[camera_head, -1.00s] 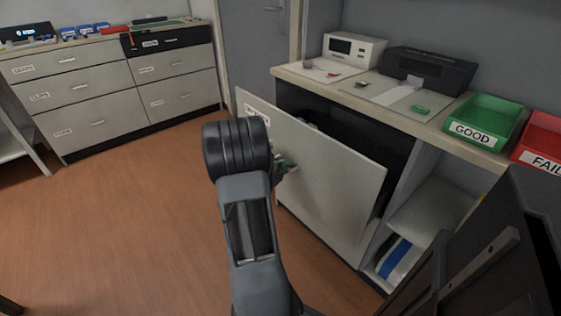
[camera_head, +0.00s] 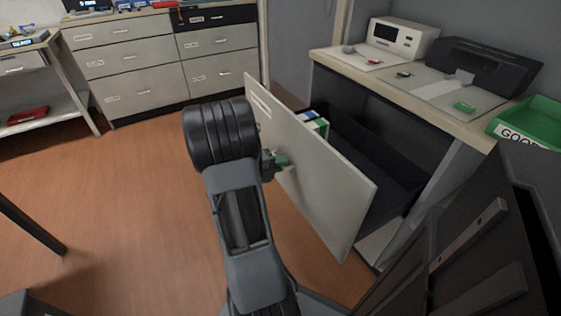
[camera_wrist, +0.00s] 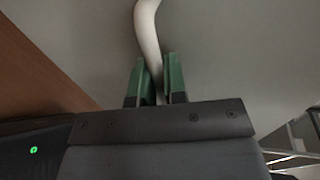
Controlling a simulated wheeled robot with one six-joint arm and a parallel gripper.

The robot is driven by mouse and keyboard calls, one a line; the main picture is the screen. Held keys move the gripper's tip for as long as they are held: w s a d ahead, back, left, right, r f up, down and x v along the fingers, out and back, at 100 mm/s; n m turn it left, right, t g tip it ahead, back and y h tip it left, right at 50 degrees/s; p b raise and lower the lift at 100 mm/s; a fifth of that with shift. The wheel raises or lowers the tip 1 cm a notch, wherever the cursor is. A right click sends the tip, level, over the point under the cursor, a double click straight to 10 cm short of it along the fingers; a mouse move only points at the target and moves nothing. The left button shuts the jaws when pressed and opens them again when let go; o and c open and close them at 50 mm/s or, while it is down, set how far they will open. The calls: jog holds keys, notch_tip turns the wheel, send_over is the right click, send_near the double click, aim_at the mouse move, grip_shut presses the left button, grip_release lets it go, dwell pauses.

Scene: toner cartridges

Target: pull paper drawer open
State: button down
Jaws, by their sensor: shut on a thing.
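The paper drawer (camera_head: 320,190) is a deep drawer under the counter, with a large pale front panel. It stands well out from the cabinet, and its dark inside shows behind the panel. A few white, blue and green packs (camera_head: 314,122) show inside near the far end. My gripper (camera_wrist: 157,85) has green fingers on either side of the drawer's pale curved handle (camera_wrist: 148,35) in the wrist view. In the head view my gripper (camera_head: 282,160) is at the panel's outer face, shut on the handle and partly hidden by my arm.
The counter (camera_head: 400,90) carries a white device (camera_head: 403,38), a black printer (camera_head: 484,66) and a green GOOD tray (camera_head: 530,122). Grey drawer cabinets (camera_head: 150,65) stand at the back left. The wooden floor (camera_head: 130,200) left of the drawer is clear.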

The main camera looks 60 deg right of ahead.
dwell(0.3)
jog(key=c, duration=1.5)
grip_release()
jog(key=shift+w+a, duration=0.1)
jog(key=shift+a, duration=0.05)
jog(key=p+v, duration=0.2)
jog(key=v, duration=1.1)
jog(key=shift+w+a+r+p, duration=0.15)
jog(key=shift+a+p, duration=0.15)
